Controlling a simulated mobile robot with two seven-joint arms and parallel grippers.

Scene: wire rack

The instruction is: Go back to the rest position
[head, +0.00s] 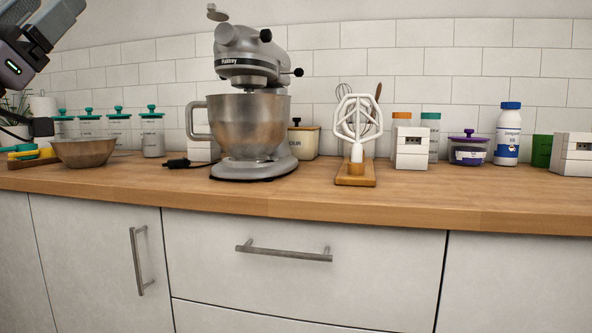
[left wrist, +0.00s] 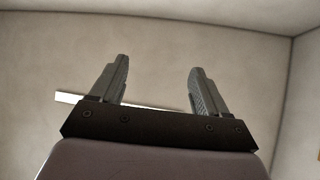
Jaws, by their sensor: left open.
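My left gripper shows in the left wrist view (left wrist: 155,88), its two fingers apart with nothing between them. Behind it in that view is only a plain wall and a corner. In the head view my left arm (head: 35,45) comes in at the upper left, raised above the counter; its fingertips are not visible there. My right gripper is not in either view.
The wooden counter (head: 440,192) holds a grey stand mixer (head: 250,110), a brown bowl (head: 84,152), teal-lidded jars (head: 152,135), a white box (head: 411,148), a purple-lidded tub (head: 469,151) and a blue-capped bottle (head: 508,135). The counter's front strip is mostly clear. Drawers with handles (head: 283,252) are below.

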